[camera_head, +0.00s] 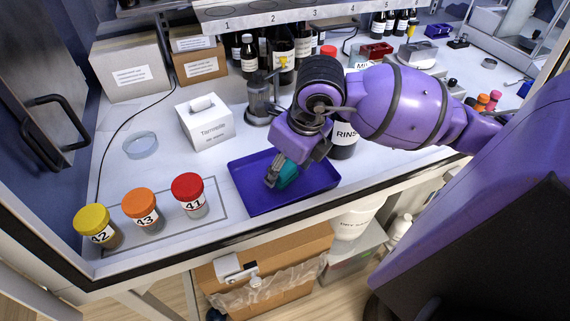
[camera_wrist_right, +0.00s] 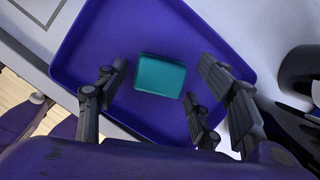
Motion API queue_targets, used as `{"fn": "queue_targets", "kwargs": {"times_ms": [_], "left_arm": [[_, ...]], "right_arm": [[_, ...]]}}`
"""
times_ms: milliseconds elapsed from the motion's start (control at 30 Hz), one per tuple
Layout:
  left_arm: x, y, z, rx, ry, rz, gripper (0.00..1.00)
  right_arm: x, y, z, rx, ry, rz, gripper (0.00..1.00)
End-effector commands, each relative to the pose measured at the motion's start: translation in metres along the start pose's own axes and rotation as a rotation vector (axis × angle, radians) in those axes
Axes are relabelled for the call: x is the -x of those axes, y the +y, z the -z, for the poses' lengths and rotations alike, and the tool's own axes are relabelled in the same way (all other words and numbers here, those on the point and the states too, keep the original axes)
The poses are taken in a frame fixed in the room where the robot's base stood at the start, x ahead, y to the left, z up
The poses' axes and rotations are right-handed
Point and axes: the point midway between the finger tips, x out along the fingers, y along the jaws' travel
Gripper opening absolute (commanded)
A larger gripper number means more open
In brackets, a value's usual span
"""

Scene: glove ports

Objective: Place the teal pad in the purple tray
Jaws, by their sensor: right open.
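The teal pad (camera_wrist_right: 160,75) lies in the purple tray (camera_wrist_right: 95,45), on its floor, as the right wrist view shows. In the head view the teal pad (camera_head: 288,173) is partly hidden behind my right gripper (camera_head: 273,182). The purple tray (camera_head: 244,198) sits near the front edge of the bench. In the right wrist view my right gripper (camera_wrist_right: 160,105) has its fingers spread wide, on both sides of the pad and apart from it. It is open and empty. My left gripper is not in view.
Jars with yellow (camera_head: 92,218), orange (camera_head: 139,203) and red (camera_head: 187,187) lids stand left of the tray. A white tissue box (camera_head: 205,124) and a glass dish (camera_head: 140,145) are behind. A dark RINSE bottle (camera_head: 344,145) stands close behind the tray's right side.

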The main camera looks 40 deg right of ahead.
Motion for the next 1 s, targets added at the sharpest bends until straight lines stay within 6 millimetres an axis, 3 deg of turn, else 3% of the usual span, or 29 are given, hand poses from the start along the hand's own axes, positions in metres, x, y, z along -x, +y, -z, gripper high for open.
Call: {"fn": "queue_targets", "kwargs": {"times_ms": [167, 400, 600, 767, 1000], "left_arm": [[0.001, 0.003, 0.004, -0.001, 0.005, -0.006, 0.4], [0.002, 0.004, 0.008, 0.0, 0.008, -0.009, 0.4], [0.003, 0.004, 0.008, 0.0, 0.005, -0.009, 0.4], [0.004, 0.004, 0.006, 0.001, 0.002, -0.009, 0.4], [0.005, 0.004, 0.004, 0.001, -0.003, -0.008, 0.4]], "right_arm": [[0.023, -0.001, -0.002, 0.001, -0.005, 0.004, 0.61], [0.076, -0.001, -0.002, 0.001, -0.006, 0.005, 0.61], [0.11, 0.0, -0.002, 0.001, -0.004, 0.002, 0.61], [0.121, 0.0, -0.001, 0.001, -0.003, 0.001, 0.61], [0.122, 0.0, -0.001, 0.0, -0.001, 0.0, 0.61]]}}
